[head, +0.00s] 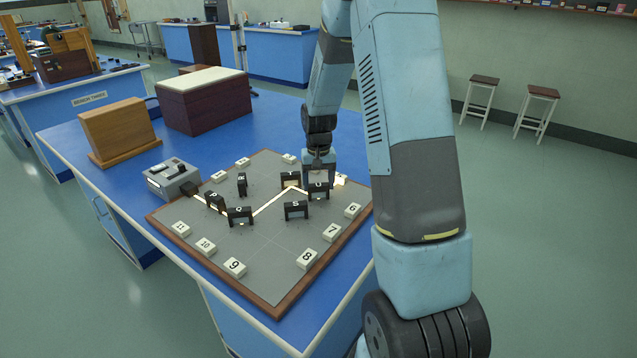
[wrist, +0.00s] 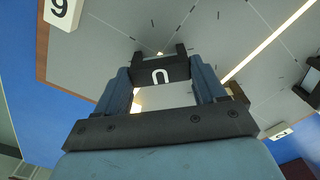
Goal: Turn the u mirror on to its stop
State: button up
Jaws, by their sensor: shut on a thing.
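The u mirror (wrist: 160,71) is a small black block with a white letter, upside down in the wrist view. My gripper (wrist: 163,80) has its two blue fingers shut on either side of it. In the head view the mirror (head: 318,192) stands at the right part of the grey board (head: 262,235), directly below my gripper (head: 318,172). The stop cannot be made out.
Other black mirror blocks (head: 296,210) stand close by on the board, another (head: 239,216) to the left. Numbered white tiles (head: 307,259) line the board's edge. A grey lamp box (head: 172,179) stands at its left corner. Wooden boxes (head: 204,103) stand behind.

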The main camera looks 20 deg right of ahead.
aim_at(318, 185)
jog(key=shift+w, duration=0.1)
dwell(0.4)
jog(key=o, duration=1)
jog(key=shift+o, duration=0.2)
notch_tip(318, 185, up, 14)
jog(key=shift+f, duration=0.15)
jog(key=s+a+r+n+t, duration=0.2)
jog(key=s+a+r+t, duration=0.15)
jog(key=s+r, duration=1.05)
jog(key=s+a+r+t, duration=0.1)
jog(key=s+a+t, duration=0.1)
jog(key=s, duration=1.4)
jog(key=shift+s+n, duration=0.3)
jog(key=shift+s, duration=0.05)
